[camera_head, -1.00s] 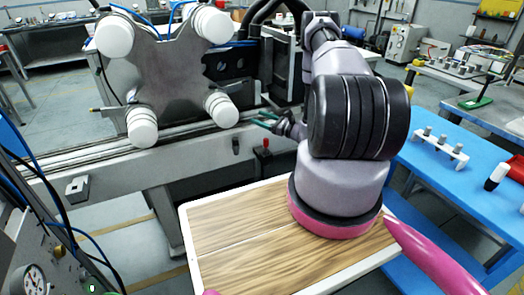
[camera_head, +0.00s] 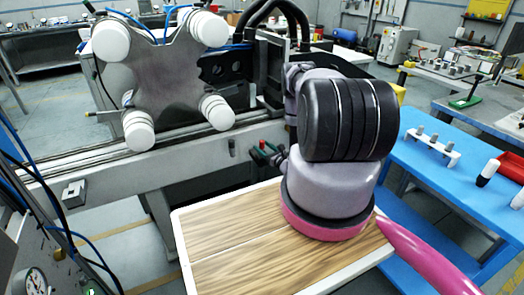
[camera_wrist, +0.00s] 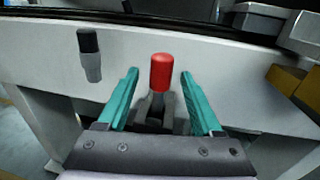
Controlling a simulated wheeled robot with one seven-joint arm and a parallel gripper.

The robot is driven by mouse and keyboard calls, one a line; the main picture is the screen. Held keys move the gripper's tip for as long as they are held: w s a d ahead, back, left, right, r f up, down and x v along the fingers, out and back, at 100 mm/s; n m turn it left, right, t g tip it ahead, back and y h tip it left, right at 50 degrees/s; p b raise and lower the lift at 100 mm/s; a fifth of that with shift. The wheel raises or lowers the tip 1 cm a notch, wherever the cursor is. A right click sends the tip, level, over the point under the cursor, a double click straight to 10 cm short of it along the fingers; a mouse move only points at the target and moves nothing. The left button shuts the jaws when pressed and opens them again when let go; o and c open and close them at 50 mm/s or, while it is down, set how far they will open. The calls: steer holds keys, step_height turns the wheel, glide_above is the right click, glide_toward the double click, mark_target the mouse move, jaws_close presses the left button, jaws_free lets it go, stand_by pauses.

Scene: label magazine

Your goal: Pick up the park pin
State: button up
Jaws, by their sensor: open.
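A red-capped pin (camera_wrist: 161,73) with a grey lower part stands at the front of the pale machine beam, between the two teal fingers of my gripper (camera_wrist: 159,76) in the wrist view. My gripper is open, with a gap on each side of the red cap. A second pin (camera_wrist: 90,55), black on top and grey below, is on the beam to the left. No label shows which is the park pin. In the head view the red cap (camera_head: 262,145) is small beside my gripper (camera_head: 258,158), and the dark pin (camera_head: 232,148) is left of it.
The machine beam (camera_head: 190,165) runs behind the pins, with a grey plate with white rollers (camera_head: 165,75) above it. A blue table (camera_head: 440,185) with a pin rack (camera_head: 432,149) stands at the right. A yellow block (camera_wrist: 285,78) is right of my gripper.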

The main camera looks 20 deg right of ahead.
steer(key=w, duration=0.4)
steer(key=shift+w+a+r, duration=0.1)
steer(key=shift+a, duration=0.3)
jaws_close()
steer(key=shift+r, duration=0.15)
